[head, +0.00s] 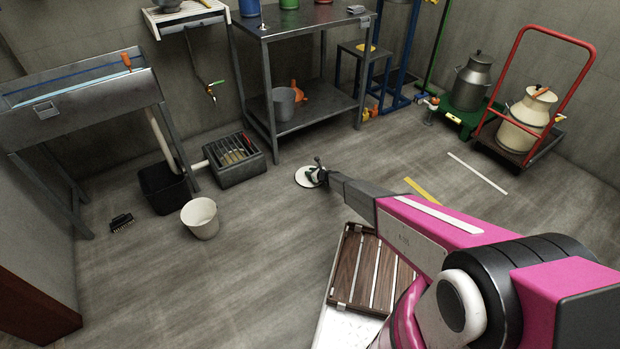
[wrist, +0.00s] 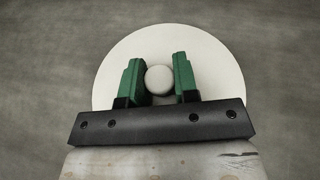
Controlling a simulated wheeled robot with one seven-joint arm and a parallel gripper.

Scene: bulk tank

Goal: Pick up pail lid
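The pail lid (wrist: 215,52) is a flat, pale round disc with a round white knob (wrist: 159,79) at its middle. In the head view the lid (head: 304,179) appears to lie on the floor, partly hidden by my gripper (head: 321,174). In the wrist view my gripper (wrist: 159,75) has its two green fingers on either side of the knob. The fingers stand apart, with the knob nearly filling the gap. I cannot tell whether they press on it or only surround it.
A white pail (head: 200,219) stands open on the floor to the left, near a grated drain box (head: 233,160) and a black bin (head: 165,188). A metal table (head: 310,22) stands behind the lid. A slatted wooden board (head: 366,270) is in front. Floor around the lid is clear.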

